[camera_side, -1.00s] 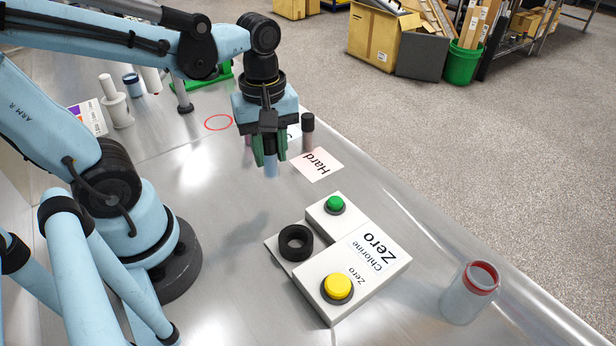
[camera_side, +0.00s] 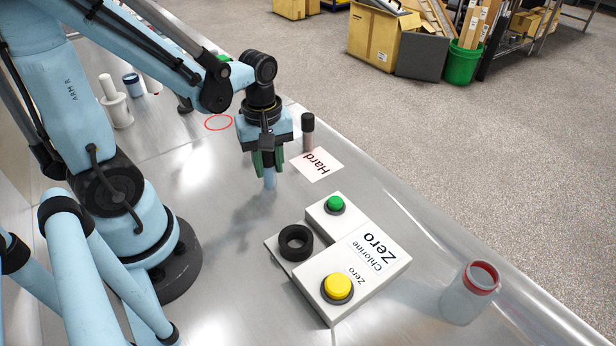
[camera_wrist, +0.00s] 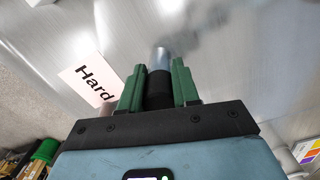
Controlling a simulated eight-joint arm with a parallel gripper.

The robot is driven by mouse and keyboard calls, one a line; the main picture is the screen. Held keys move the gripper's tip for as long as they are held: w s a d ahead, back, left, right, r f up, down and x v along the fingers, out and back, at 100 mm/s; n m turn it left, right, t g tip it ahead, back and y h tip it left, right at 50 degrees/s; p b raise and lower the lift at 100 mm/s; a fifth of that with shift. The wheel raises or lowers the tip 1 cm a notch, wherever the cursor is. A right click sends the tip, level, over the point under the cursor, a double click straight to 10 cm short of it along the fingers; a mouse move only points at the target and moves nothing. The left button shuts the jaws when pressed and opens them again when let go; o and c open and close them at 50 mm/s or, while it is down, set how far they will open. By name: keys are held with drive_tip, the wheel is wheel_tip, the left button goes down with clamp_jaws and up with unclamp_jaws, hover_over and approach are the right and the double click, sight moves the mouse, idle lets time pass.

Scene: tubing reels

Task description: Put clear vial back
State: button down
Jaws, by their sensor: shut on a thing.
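My gripper (camera_side: 268,160) has green fingers and points down over the steel bench. It is shut on the clear vial (camera_side: 270,179), whose pale bluish lower end shows below the fingertips. In the wrist view the vial (camera_wrist: 162,58) sticks out past a black cap (camera_wrist: 159,90), between the two green fingers (camera_wrist: 158,85). The vial looks upright. I cannot tell whether its bottom touches the bench. The white "Hard" card (camera_side: 317,164) lies to its right, and it also shows in the wrist view (camera_wrist: 92,80).
A dark-capped vial (camera_side: 308,133) stands behind the card. A white tester (camera_side: 360,265) with green and yellow buttons and a black ring holder (camera_side: 296,242) stands in front. A red-rimmed jar (camera_side: 470,292) is at the right. A red circle (camera_side: 218,122) marks the bench behind.

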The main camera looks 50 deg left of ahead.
drive_tip(key=shift+f, duration=0.15)
drive_tip(key=c, duration=0.8)
unclamp_jaws()
wheel_tip(320, 180, up, 12)
drive_tip(key=shift+r, duration=0.1)
drive_tip(key=shift+w+d+m+t, duration=0.1)
drive_tip(key=shift+d+m+t, duration=0.25)
drive_tip(key=shift+m, duration=0.55)
drive_tip(key=w+d+m+t, duration=0.1)
drive_tip(key=m+t, duration=0.1)
drive_tip(key=m, duration=0.2)
drive_tip(key=w+d+f+m+t, duration=0.1)
drive_tip(key=m+t, duration=0.1)
drive_tip(key=m, duration=0.2)
drive_tip(key=d+m+t, duration=0.2)
drive_tip(key=m, duration=0.3)
drive_tip(key=shift+w+d+f+t, duration=0.1)
drive_tip(key=shift+w+f+t, duration=0.15)
drive_tip(key=shift+w+f, duration=0.15)
